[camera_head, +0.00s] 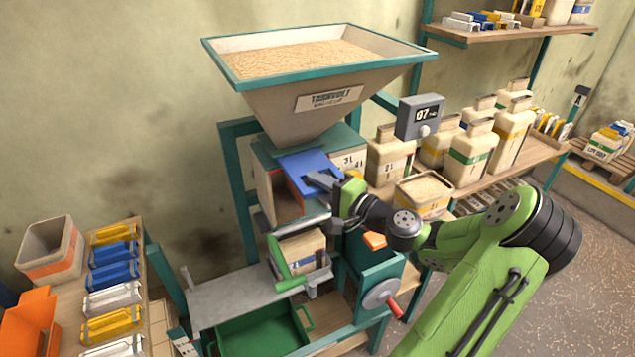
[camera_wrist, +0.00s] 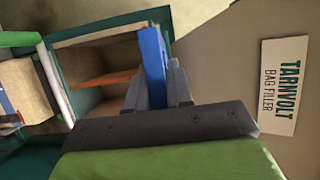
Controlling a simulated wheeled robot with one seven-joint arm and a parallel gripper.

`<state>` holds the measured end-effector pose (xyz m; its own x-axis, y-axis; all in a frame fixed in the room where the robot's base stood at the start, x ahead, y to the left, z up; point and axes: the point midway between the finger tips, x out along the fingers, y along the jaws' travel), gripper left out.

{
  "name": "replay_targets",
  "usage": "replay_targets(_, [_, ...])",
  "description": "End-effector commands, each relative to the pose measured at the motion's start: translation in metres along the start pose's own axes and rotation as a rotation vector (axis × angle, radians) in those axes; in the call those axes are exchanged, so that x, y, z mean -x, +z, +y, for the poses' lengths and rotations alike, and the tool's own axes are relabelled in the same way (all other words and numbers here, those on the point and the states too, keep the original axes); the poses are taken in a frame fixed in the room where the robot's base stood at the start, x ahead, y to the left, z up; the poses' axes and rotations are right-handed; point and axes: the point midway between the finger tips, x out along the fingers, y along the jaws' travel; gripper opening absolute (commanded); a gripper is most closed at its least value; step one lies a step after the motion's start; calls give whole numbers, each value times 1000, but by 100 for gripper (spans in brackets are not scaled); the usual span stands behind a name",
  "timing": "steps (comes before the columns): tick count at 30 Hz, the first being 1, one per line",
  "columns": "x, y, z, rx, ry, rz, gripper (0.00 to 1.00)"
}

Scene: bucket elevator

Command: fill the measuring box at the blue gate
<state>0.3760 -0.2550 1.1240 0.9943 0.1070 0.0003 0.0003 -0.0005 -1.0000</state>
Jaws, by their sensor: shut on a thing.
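The blue gate (camera_head: 305,168) is a flat plate under the hopper (camera_head: 285,105), which holds pale grain. In the wrist view the gate (camera_wrist: 153,62) stands edge-on between my fingers. My gripper (camera_head: 322,181) is shut on the gate's near edge; its grey fingers also show in the wrist view (camera_wrist: 160,88). The measuring box (camera_wrist: 105,65) looks open-fronted, with an orange plate inside and no grain visible in the part shown. In the head view its side (camera_head: 272,190) shows below the gate, partly hidden by the gate and my gripper.
A bag (camera_head: 302,248) sits in a clamp with green handles below. A grey shelf (camera_head: 235,298) and green tray (camera_head: 262,330) lie lower. A crank wheel (camera_head: 381,294) and display (camera_head: 420,117) stand right. Clips and bins crowd the left bench; filled bags line the right shelf.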

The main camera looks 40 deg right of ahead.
Motion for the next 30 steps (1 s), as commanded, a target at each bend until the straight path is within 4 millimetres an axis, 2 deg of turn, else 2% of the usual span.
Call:
replay_targets(1, [0, 0, 1, 0, 2, 0, 0])
replay_targets(2, [0, 0, 1, 0, 2, 0, 22])
replay_targets(6, [0, 0, 1, 0, 2, 0, 42])
replay_targets(14, [1, 0, 0, 0, 1, 1, 42])
replay_targets(17, [11, -1, 0, -1, 2, 3, 42])
replay_targets(20, [34, -2, 0, -2, 2, 7, 42])
replay_targets(30, [128, -1, 0, -1, 2, 7, 42])
